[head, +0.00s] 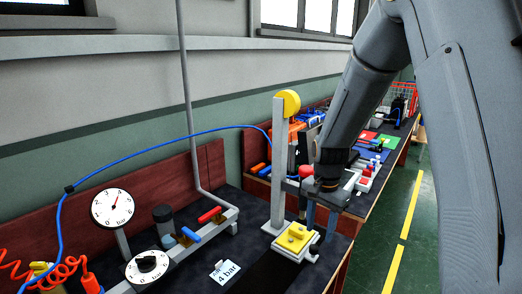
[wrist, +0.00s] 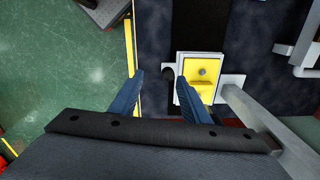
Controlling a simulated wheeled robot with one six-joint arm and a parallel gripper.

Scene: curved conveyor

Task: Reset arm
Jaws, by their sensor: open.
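My gripper (head: 321,222) hangs at the end of my grey arm, above the front edge of the dark bench. In the wrist view its two blue fingers (wrist: 160,92) are apart, with nothing between them. A yellow block on a pale plate (head: 295,238) lies on the bench just left of the fingers in the head view. The yellow block also shows in the wrist view (wrist: 204,95), close to the right finger. I cannot tell whether that finger touches it.
A grey post with a yellow disc (head: 289,102) stands behind the block. Pressure gauges (head: 112,208), a red-handled pipe and a "4 bar" card (head: 224,272) are at left. A second bench with tools (head: 375,150) lies beyond. The green floor (head: 415,240) at right is clear.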

